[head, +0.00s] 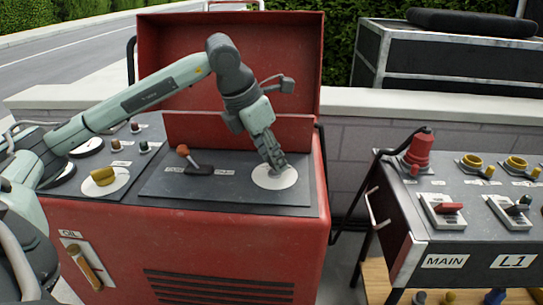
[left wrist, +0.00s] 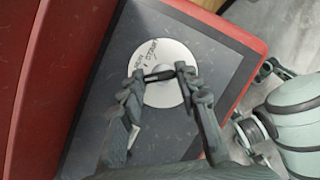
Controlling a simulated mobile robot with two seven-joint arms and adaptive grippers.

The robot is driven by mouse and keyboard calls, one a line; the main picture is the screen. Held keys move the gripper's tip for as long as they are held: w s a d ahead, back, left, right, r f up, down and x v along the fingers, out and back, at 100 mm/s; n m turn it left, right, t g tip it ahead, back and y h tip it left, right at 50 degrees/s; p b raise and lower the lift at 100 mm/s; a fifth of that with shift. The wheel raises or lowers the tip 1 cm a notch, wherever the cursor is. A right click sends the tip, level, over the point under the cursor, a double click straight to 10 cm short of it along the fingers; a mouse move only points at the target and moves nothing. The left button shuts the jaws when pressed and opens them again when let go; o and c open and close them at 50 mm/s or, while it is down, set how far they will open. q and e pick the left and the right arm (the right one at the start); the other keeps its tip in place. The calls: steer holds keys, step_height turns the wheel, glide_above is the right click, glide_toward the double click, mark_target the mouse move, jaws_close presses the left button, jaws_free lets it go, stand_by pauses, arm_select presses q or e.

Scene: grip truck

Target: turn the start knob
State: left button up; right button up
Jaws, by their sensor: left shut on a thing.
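The start knob shows in the left wrist view as a small dark bar (left wrist: 159,75) on a round white dial plate (left wrist: 163,98) with dark lettering. In the head view the white dial plate (head: 289,182) is on the right part of the dark panel on top of the red machine. My left gripper (head: 275,166) reaches down over it and hides the knob there. In the left wrist view my left gripper (left wrist: 161,73) has its fingertips on both ends of the dark knob, shut on it.
The red machine's raised lid (head: 175,70) stands behind the arm. An orange-tipped lever (head: 185,153) and a yellow knob (head: 103,176) are left of the dial. A power box with a red plug (head: 418,150) stands apart at the right. A dark case (head: 450,58) is behind.

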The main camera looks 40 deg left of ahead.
arm_select(q)
steer(key=shift+n, duration=0.5)
steer(key=o, duration=1.1)
steer(key=v, duration=1.2)
steer(key=shift+d+r, duration=0.1)
steer(key=shift+d, duration=0.1)
